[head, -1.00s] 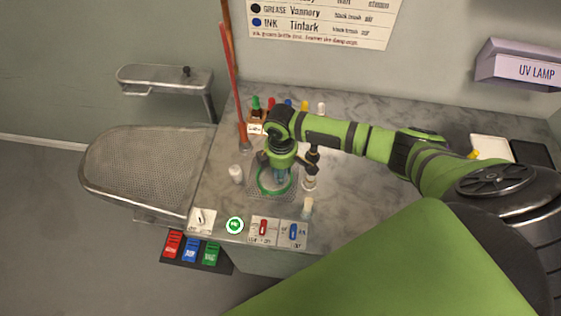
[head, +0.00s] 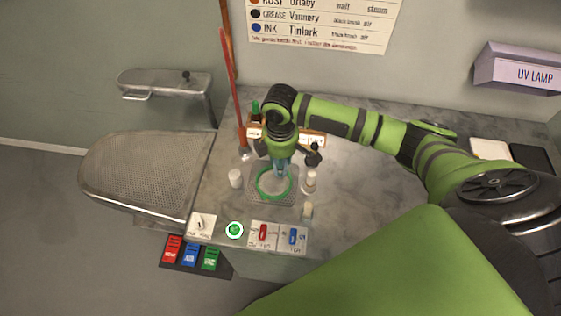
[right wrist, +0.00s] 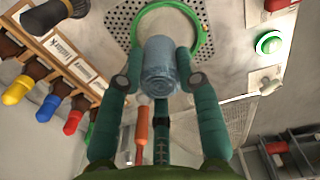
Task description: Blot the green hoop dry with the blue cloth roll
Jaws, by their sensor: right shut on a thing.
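The green hoop (head: 259,185) lies on a perforated metal plate (head: 288,196) on the counter; it also shows at the top of the right wrist view (right wrist: 207,42). My right gripper (head: 281,165) is shut on the blue cloth roll (right wrist: 160,66), which points down at the hoop. In the head view the roll (head: 281,170) is partly hidden by the gripper and sits over the hoop's far side. I cannot tell whether the roll touches the hoop or the plate. My left gripper is in neither view.
A rack of bottles (head: 313,138) stands behind the plate. Switches (head: 277,236) and a green button (head: 235,230) line the front edge.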

